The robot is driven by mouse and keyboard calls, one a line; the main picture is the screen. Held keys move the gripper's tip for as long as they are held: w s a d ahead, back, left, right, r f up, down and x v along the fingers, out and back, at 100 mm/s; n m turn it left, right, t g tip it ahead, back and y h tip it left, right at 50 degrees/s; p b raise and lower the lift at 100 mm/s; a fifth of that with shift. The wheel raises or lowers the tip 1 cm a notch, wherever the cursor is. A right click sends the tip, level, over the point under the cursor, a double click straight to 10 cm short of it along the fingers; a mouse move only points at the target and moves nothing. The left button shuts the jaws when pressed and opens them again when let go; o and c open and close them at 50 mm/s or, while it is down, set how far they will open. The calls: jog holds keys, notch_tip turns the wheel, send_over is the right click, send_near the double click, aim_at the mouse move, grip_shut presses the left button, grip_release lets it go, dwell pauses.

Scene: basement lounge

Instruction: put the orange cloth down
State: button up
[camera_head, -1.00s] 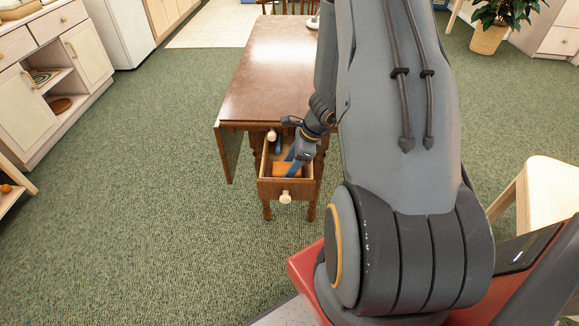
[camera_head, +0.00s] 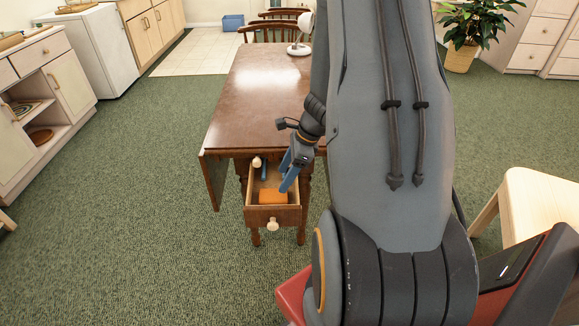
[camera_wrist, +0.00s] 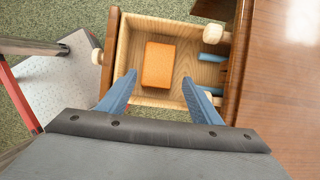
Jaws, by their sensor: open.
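The orange cloth (camera_head: 273,197) lies as a folded block on the floor of the open wooden drawer (camera_head: 250,218), near its front. In the wrist view the cloth (camera_wrist: 158,65) lies flat on the drawer bottom, clear of the drawer walls (camera_wrist: 180,24). My gripper (camera_head: 284,185) is above the drawer at its right side. In the wrist view its two blue fingers (camera_wrist: 158,82) are spread wide with nothing between them, apart from the cloth. The drawer's contents at the back are partly hidden by the table edge.
The drawer belongs to a brown drop-leaf table (camera_head: 262,90). A pale-knobbed item and a blue item (camera_wrist: 207,72) lie at the back of the drawer. A white lamp (camera_head: 300,47) stands on the table's far end. Green carpet is free at left.

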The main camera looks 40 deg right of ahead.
jog(key=s+a+r+n+g+h, duration=0.1)
jog(key=s+a+r+n, duration=0.5)
jog(key=n, duration=0.6)
jog(key=s+a+r+n+g+h, duration=0.1)
jog(key=s+a+r+n+h, duration=0.1)
jog(key=s+a+r+n, duration=0.5)
jog(key=a+r+n, duration=0.3)
jog(key=a+n, duration=0.2)
jog(key=shift+s+a+r+n+g+h, duration=0.15)
jog(key=shift+a+r+n+g+h, duration=0.15)
jog(key=shift+h, duration=0.1)
jog(key=shift+a, duration=0.1)
